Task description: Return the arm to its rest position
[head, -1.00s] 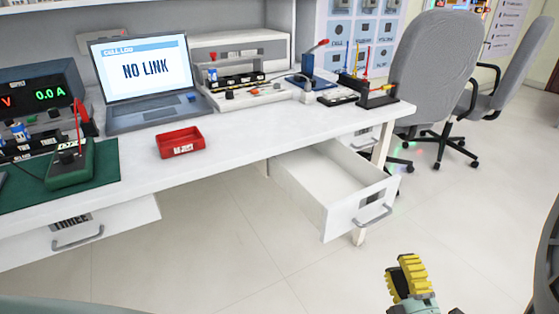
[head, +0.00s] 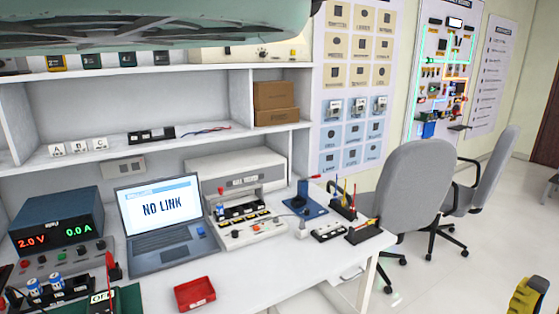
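The yellow ribbed finger of my gripper (head: 527,296) shows at the bottom right corner of the head view, low over the floor and right of the workbench. The rest of the gripper and most of my arm are outside the picture. I cannot tell whether it is open or shut, and I see nothing held in it.
The white workbench (head: 258,288) carries a laptop (head: 158,222) reading NO LINK, a power supply (head: 58,222) and a red tray (head: 194,294). Grey chairs (head: 407,185) stand right of the bench. Floor (head: 440,285) is clear between chairs and gripper.

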